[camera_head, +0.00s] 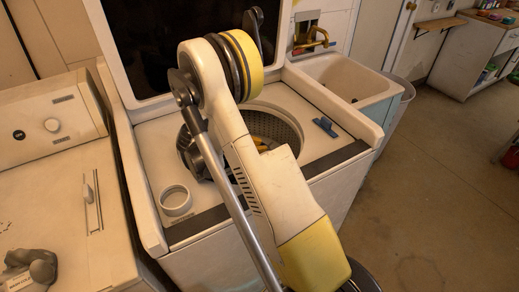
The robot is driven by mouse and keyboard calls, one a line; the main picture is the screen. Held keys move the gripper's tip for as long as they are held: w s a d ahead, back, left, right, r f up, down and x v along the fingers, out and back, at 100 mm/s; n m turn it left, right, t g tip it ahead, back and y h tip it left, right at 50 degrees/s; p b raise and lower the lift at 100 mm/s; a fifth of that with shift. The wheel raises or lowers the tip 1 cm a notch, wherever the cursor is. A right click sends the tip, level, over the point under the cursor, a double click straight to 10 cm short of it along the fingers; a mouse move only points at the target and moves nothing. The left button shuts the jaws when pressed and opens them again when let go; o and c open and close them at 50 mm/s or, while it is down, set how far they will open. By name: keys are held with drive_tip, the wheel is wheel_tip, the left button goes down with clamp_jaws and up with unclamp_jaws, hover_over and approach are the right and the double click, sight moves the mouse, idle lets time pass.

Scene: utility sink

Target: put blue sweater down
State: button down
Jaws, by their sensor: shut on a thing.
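No blue sweater can be made out in this view. My arm rises from the bottom right, bends at the top, and passes in front of the open washing machine (310,155). A dark round joint of mine is at the left of the drum opening. My gripper cannot be made out; the arm hides much of the drum (287,126). A small patch of yellow shows inside the drum beside the arm, and I cannot tell what it is. What the gripper holds is hidden.
A small blue item (325,126) lies on the washer top, right of the drum. A white ring-shaped cup (175,200) is at front left. A grey lump (38,265) lies on the left appliance (60,190).

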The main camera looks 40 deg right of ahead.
drive_tip(key=shift+r, duration=0.1)
drive_tip(key=shift+f+b, duration=0.3)
drive_tip(key=shift+f, duration=0.25)
drive_tip(key=shift+s, duration=0.1)
drive_tip(key=c, duration=1.4)
unclamp_jaws()
drive_tip(key=shift+f, duration=0.15)
